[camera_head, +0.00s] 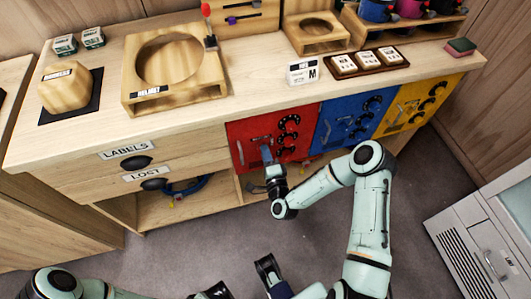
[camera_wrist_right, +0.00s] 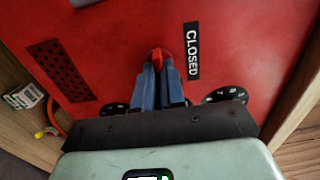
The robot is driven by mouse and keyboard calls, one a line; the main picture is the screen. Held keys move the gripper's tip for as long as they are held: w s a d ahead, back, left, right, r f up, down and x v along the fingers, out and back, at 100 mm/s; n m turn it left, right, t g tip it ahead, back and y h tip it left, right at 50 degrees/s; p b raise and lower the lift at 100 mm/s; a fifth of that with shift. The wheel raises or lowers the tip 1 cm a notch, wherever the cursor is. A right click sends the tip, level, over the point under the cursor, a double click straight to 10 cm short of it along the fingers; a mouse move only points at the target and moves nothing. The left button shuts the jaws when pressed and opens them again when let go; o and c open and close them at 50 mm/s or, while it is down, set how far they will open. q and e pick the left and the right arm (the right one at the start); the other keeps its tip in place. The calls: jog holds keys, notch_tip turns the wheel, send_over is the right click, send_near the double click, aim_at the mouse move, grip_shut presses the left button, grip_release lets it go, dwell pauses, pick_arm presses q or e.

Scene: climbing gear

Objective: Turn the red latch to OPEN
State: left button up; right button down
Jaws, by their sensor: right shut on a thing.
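The red door (camera_head: 272,138) is on the front of the bench, left of the blue and yellow ones. In the right wrist view, its small red latch (camera_wrist_right: 160,57) sits between my right gripper's blue fingers (camera_wrist_right: 159,82). They are shut on it. A black label reading CLOSED (camera_wrist_right: 191,51) is just right of the latch. In the head view my right gripper (camera_head: 267,155) reaches the red door from below and hides the latch.
Black dials (camera_head: 289,122) and a grey handle are on the red door. A blue door (camera_head: 343,115) and a yellow door (camera_head: 415,98) are to its right. Drawers labelled LABELS (camera_head: 126,150) and LOST are to its left. A grey cabinet (camera_head: 480,235) stands at right on the floor.

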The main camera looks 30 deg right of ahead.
dwell(0.3)
jog(key=c, duration=1.2)
grip_release()
jog(key=v, duration=1.3)
jog(key=shift+s, duration=0.2)
